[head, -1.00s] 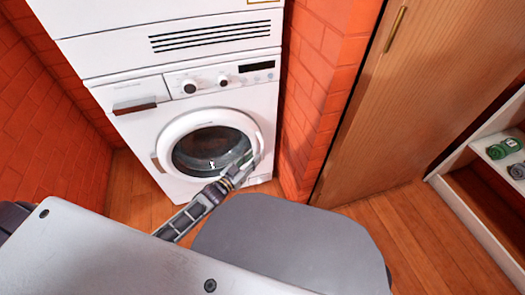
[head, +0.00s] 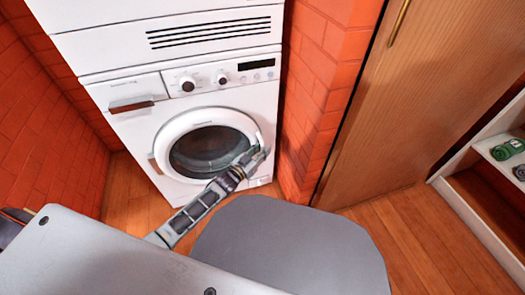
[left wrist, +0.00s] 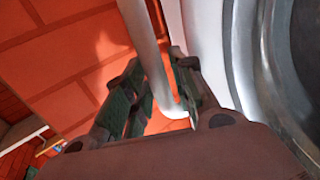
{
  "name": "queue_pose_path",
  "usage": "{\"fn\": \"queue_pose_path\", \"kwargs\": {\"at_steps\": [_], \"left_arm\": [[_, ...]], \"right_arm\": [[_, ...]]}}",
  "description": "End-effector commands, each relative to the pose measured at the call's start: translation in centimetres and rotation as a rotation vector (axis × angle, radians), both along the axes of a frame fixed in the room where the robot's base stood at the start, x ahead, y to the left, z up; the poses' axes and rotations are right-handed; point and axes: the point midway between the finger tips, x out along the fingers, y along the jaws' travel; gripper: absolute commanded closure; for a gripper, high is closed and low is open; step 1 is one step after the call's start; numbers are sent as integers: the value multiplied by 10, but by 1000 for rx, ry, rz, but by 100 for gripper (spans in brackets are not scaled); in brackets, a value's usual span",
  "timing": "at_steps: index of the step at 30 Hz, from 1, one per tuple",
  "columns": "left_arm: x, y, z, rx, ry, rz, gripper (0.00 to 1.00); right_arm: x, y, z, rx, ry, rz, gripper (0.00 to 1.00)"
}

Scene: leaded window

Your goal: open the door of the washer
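The white washer (head: 130,130) stands against the brick wall with its round door (head: 170,137) shut. The door has dark glass and a white rim. A pale curved handle (head: 260,139) is on the rim's right side. My left gripper (head: 256,154) is at the lower part of this handle. In the left wrist view the handle (left wrist: 147,45) runs between the fingers of my left gripper (left wrist: 158,95), which are apart. A gap with brick behind it shows between the handle and the left finger. My right gripper is not in view.
A red brick pillar (head: 315,90) stands close to the washer's right side. Right of it is a wooden door (head: 410,110). A white shelf (head: 475,215) with green items (head: 506,150) is at the far right. Wooden floor (head: 400,225) lies free in front of the wooden door.

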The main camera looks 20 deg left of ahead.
Motion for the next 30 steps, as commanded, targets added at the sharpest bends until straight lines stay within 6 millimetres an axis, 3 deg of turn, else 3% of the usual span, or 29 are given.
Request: {"fn": "queue_pose_path", "kwargs": {"at_steps": [6,12,30], "left_arm": [[0,0,0,0,0,0,74],[0,0,0,0,0,0,100],[-4,3,1,0,0,-3,100]], "right_arm": [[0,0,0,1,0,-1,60],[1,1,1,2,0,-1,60],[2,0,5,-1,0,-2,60]]}}
